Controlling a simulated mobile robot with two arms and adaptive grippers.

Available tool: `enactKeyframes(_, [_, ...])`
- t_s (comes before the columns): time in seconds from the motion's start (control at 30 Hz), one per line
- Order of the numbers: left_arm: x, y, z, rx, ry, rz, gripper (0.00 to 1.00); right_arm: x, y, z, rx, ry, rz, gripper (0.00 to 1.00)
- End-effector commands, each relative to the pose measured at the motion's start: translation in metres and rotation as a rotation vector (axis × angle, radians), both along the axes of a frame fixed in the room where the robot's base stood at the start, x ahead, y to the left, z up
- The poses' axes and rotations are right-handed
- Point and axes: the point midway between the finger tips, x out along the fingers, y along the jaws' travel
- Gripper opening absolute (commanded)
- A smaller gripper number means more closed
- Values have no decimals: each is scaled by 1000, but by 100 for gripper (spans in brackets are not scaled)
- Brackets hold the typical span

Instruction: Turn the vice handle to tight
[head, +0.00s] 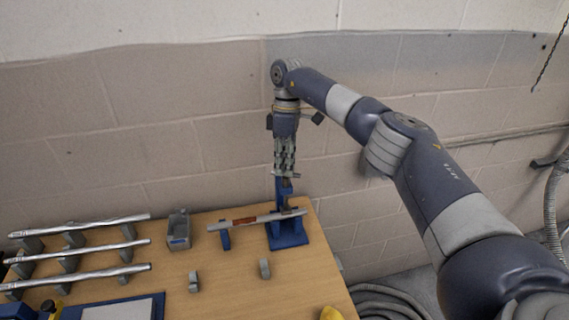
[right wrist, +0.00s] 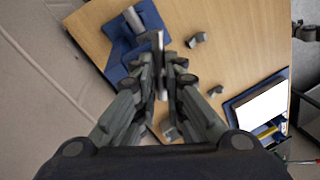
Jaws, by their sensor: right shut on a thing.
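The blue vice (head: 287,236) stands at the back right of the wooden table and also shows in the right wrist view (right wrist: 121,52). A grey rod with a red-brown band (head: 245,220) lies level across the vice and a small blue support (head: 225,238) to its left. My right gripper (head: 285,172) points down above the vice, shut on the thin vice handle (right wrist: 161,55) at its top. The fingers partly hide the handle. My left gripper is not in view.
A rack of several metal rods (head: 95,248) fills the table's left. A grey holder (head: 178,230) and small grey blocks (head: 193,282) (head: 265,269) stand mid-table. A blue-framed panel (head: 122,309) lies at the front. The brick wall is close behind.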

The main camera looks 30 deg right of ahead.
Motion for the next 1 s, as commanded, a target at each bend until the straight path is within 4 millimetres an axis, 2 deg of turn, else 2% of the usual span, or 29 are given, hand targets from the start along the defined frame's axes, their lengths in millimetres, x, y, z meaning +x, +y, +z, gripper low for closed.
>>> enactKeyframes(0.33, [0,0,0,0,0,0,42,1,0,1,1,-3,-3,0])
enactKeyframes(0.4, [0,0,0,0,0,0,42,1,0,1,1,-3,-3,22])
enactKeyframes(0.43, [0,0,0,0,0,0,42,1,0,1,1,-2,-3,28])
enactKeyframes(0.47, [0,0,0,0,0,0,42,0,0,0,1,-2,-2,31])
enactKeyframes(0.8, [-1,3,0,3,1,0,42,1,0,2,0,-1,-1,31])
enactKeyframes(0.87, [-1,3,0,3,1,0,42,2,0,6,1,-2,-1,31])
enactKeyframes(1.0, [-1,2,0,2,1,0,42,5,-3,28,1,-4,-4,31])
